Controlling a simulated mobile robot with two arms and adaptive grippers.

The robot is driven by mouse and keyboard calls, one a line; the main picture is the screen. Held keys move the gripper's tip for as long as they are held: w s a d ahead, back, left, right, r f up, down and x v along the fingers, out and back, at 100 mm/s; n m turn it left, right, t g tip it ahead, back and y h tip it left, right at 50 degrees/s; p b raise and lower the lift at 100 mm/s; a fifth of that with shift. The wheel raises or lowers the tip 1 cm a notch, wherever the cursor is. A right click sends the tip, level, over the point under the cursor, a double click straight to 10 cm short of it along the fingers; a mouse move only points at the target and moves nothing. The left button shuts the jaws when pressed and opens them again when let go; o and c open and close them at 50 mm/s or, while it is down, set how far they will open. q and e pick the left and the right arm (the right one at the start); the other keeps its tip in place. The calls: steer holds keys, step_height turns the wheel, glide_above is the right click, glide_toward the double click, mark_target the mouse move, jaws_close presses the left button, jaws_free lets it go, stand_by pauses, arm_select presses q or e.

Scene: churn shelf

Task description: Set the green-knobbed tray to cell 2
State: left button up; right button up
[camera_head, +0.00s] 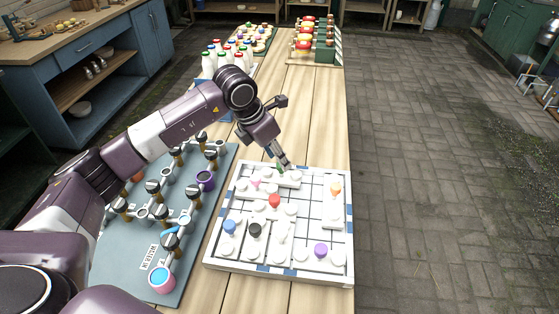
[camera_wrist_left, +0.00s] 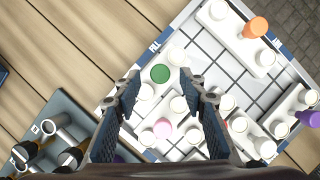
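The green-knobbed tray shows by its round green knob (camera_wrist_left: 160,73) in the left wrist view, near the labelled edge of the white gridded board (camera_wrist_left: 198,33). In the head view the knob is mostly hidden beside the fingertips, at the board's far edge (camera_head: 310,167). My left gripper (camera_head: 284,163) points down over that edge. In the left wrist view its two fingers (camera_wrist_left: 160,80) are apart, with the green knob between their tips and nothing gripped. I cannot tell the exact height gap. Cell numbers are not readable. My right gripper is not in view.
Other white trays carry pink (camera_head: 255,183), red (camera_head: 274,200), orange (camera_head: 336,188), blue (camera_head: 229,226), black (camera_head: 254,229) and purple (camera_head: 320,250) knobs. A grey rack board (camera_head: 120,255) with mugs stands left. Bottles (camera_head: 210,62) stand behind; bare wood (camera_head: 300,100) lies beyond.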

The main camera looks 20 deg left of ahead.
arm_select(q)
steer(key=v, duration=0.9)
steer(key=shift+r, duration=0.2)
steer(key=shift+s, duration=0.15)
